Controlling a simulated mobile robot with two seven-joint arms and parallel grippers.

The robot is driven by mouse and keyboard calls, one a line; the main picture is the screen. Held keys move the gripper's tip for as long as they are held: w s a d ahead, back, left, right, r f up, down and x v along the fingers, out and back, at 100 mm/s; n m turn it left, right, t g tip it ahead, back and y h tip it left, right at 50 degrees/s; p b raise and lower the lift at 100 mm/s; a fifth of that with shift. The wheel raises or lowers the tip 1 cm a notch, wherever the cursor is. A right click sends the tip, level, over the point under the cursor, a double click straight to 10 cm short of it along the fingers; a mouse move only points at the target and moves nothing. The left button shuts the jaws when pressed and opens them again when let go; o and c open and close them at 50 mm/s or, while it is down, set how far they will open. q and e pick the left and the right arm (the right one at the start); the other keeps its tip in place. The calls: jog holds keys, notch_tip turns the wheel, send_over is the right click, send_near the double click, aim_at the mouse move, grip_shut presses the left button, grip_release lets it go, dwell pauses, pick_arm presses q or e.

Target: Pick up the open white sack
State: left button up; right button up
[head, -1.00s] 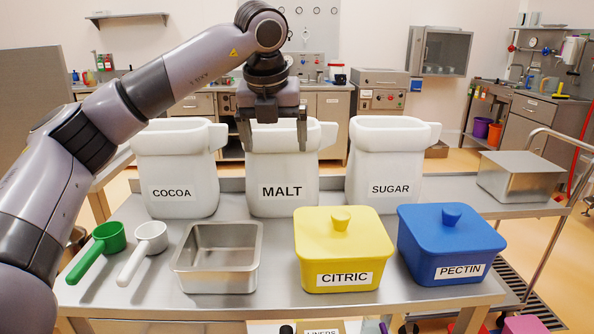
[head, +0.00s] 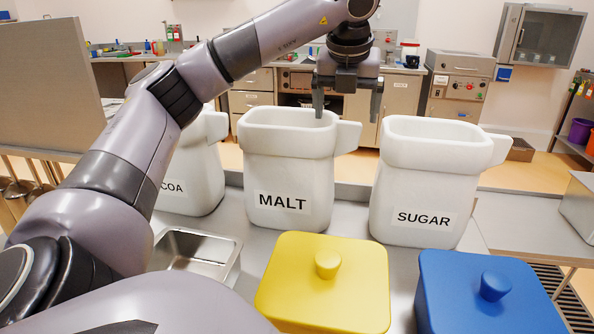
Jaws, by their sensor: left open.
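Three white, open-topped, sack-like containers stand in a row on the steel table: one labelled MALT (head: 290,170), one labelled SUGAR (head: 422,185), and one ending in "COA" (head: 200,180), partly hidden by my left arm. Several look open and white, so I cannot tell them apart by that alone. My left gripper (head: 347,106) is open, fingers down, at the back right of the MALT container's rim. One fingertip shows over its opening, the other right of it, towards SUGAR. I see nothing between the fingers. My right gripper is not in view.
A yellow lidded box (head: 322,285) and a blue lidded box (head: 492,300) stand in front of the row. A steel pan (head: 190,250) sits at left, partly behind my arm. A grey panel (head: 50,85) stands at far left, and a steel box (head: 578,205) at the right edge.

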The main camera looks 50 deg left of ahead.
aim_at(347, 128)
pick_arm(q)
jog(key=x, duration=0.5)
jog(key=shift+d+f, duration=0.1)
jog(key=shift+f, duration=0.25)
jog(key=c, duration=1)
jog(key=shift+w+r, duration=0.1)
jog(key=shift+c, duration=0.8)
jog(key=shift+r, duration=0.15)
notch_tip(347, 128, up, 19)
jog(key=p, duration=0.3)
jog(key=shift+r, duration=0.25)
jog(key=shift+d+r, duration=0.1)
jog(key=shift+d, duration=0.05)
